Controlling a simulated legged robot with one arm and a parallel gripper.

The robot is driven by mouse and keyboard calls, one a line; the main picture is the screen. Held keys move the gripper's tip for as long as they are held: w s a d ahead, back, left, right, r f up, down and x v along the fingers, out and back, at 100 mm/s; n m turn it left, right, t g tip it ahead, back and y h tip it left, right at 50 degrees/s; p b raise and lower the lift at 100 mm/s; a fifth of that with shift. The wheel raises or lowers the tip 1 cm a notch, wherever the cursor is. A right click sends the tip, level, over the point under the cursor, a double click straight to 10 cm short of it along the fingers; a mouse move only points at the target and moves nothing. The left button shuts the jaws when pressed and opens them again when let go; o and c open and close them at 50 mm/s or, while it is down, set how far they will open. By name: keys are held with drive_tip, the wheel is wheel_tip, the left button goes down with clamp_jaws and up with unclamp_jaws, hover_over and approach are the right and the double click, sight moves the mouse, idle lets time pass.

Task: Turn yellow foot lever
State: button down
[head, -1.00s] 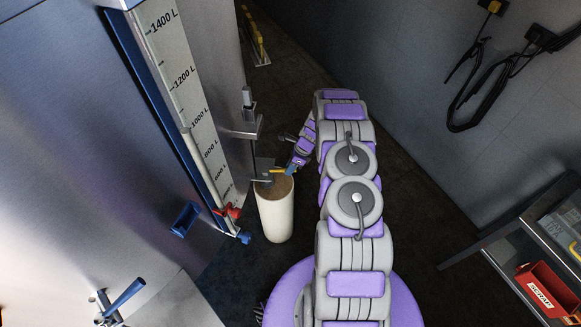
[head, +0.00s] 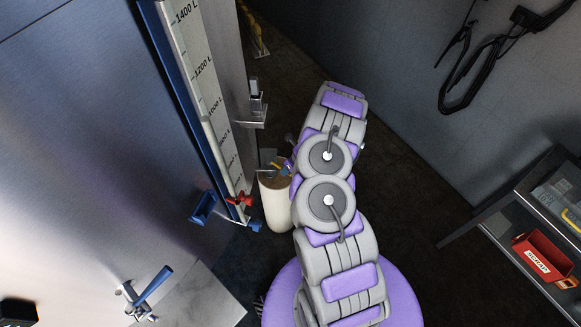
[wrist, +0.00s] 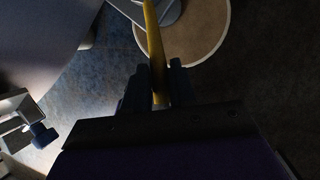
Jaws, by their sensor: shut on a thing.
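The yellow foot lever (wrist: 154,50) runs up the middle of the wrist view. My gripper (wrist: 157,78) is shut on it, with one dark finger on each side of the bar. In the head view a small piece of the yellow lever shows above the cream cylinder, and my gripper (head: 287,166) is at its right end, mostly hidden behind my arm. The lever's far end runs out of the wrist view at the top.
The cream cylinder (head: 275,209) with a brown top stands on the floor beside the steel tank (head: 100,130). Red (head: 240,199) and blue (head: 206,206) valve handles are at the gauge's foot. A rack with a red scrap bin (head: 545,260) stands right.

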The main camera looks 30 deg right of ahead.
drive_tip(key=shift+s+a+f+m+h+b, duration=0.1)
drive_tip(key=shift+s+a+m+h+b, duration=0.1)
drive_tip(key=shift+a+m+b, duration=0.25)
drive_tip(key=shift+s+a+f+m+h+b, duration=0.1)
drive_tip(key=shift+s+a+m+b, duration=0.1)
drive_tip(key=shift+a+m+b, duration=0.15)
drive_tip(key=shift+a+t, duration=0.15)
drive_tip(key=shift+t, duration=0.15)
drive_tip(key=c, duration=1.2)
unclamp_jaws()
drive_tip(key=shift+f, duration=0.1)
drive_tip(key=shift+o, duration=1.4)
drive_tip(key=shift+w, duration=0.1)
drive_tip(key=shift+r, duration=0.3)
